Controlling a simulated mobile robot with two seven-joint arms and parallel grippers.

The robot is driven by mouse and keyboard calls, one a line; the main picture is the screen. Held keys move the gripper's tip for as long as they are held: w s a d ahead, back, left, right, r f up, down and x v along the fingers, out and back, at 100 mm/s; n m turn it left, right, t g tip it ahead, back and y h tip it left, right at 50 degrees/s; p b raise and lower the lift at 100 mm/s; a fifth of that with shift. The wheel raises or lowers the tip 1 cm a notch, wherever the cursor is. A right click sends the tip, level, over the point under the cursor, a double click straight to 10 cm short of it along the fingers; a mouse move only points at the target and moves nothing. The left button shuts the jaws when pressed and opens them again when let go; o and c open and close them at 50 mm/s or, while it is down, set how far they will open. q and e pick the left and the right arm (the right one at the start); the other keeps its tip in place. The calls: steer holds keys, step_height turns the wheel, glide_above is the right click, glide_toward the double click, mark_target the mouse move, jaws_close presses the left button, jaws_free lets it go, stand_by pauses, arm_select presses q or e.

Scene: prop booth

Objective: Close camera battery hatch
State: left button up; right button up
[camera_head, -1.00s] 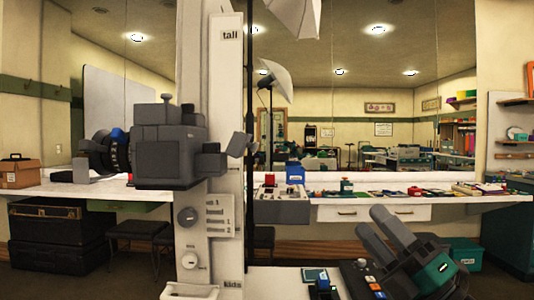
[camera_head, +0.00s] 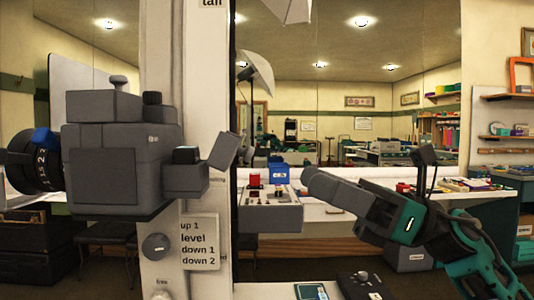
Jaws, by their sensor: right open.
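The grey camera (camera_head: 115,150) stands at the left in front of a white column, its black lens pointing left. On its right side a grey box-shaped housing (camera_head: 188,180) juts out with a dark block (camera_head: 186,155) at its top. A flat grey flap (camera_head: 223,150), which looks like the battery hatch, stands open, tilted up and outward to the right. My right gripper (camera_head: 315,186) is open at the right of the flap, its grey fingers pointing left, clear of the flap. The fingers overlap, so their gap is hard to see. My left gripper is not in view.
A white column (camera_head: 210,100) stands behind the camera. A label plate (camera_head: 199,241) and knob (camera_head: 155,245) are below it. A grey box with red parts (camera_head: 270,212) and a blue block (camera_head: 279,172) lie beyond the flap. A long counter (camera_head: 480,205) with small items runs behind.

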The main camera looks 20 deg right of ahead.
mark_target(234, 152)
steer(key=p+x, duration=0.1)
steer(key=x, duration=0.7)
steer(key=shift+p, duration=0.4)
steer(key=shift+w, duration=0.1)
steer(key=c, duration=0.6)
jaws_close()
